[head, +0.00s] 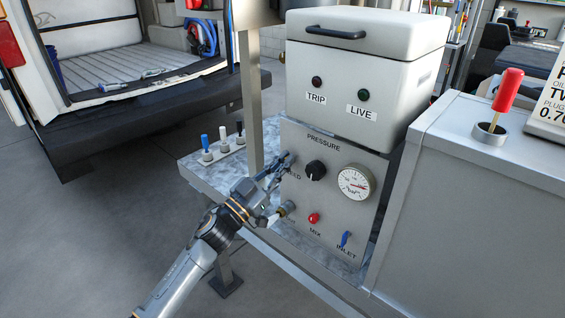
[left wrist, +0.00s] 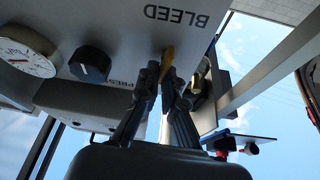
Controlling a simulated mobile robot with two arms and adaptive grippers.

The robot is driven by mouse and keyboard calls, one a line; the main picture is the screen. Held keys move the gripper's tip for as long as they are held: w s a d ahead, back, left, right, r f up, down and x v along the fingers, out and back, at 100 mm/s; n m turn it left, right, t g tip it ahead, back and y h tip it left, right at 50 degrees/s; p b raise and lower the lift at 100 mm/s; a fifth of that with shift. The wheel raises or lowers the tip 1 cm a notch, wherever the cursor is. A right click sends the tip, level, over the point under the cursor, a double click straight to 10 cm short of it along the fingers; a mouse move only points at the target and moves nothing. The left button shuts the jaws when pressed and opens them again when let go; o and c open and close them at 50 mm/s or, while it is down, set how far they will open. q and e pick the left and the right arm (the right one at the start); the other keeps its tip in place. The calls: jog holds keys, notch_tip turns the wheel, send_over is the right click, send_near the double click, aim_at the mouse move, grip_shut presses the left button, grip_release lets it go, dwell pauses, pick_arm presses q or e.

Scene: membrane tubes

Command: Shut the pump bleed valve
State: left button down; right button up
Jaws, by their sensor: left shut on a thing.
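The pump bleed valve's yellow handle (left wrist: 168,57) shows in the left wrist view, beside the upside-down BLEED label (left wrist: 176,15) on the grey panel. My left gripper (left wrist: 165,76) is shut on this handle, with one dark finger on each side of it. In the head view my left gripper (head: 284,163) is at the left edge of the pump panel (head: 330,238) and hides the handle and part of the BLEED label. How far the handle is turned I cannot tell. My right gripper is not in view.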

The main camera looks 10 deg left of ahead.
pick_arm(q)
jog(key=m+g+h, duration=0.1)
jog(key=m, duration=0.2)
jog(key=m+g, duration=0.1)
jog(key=m, duration=0.2)
jog(key=shift+s+d+g+h, duration=0.1)
jog(key=shift+g+h, duration=0.2)
jog(key=shift+h, duration=0.1)
jog(key=m+g, duration=0.1)
jog(key=m, duration=0.1)
jog(key=m+g+p, duration=0.1)
jog(key=m, duration=0.2)
jog(key=shift+d+f, duration=0.1)
jog(key=m+g+p, duration=0.1)
jog(key=m, duration=0.2)
jog(key=m+g+p, duration=0.1)
jog(key=m, duration=0.2)
jog(key=shift+s+d+f+g+p, duration=0.15)
jog(key=shift+g+p, duration=0.15)
jog(key=shift+f+m+y+p, duration=0.25)
jog(key=shift+m+y+p, duration=0.35)
jog(key=shift+m, duration=0.8)
jog(key=shift+f+g, duration=0.1)
jog(key=shift+g, duration=0.3)
jog(key=c, duration=1.5)
grip_release()
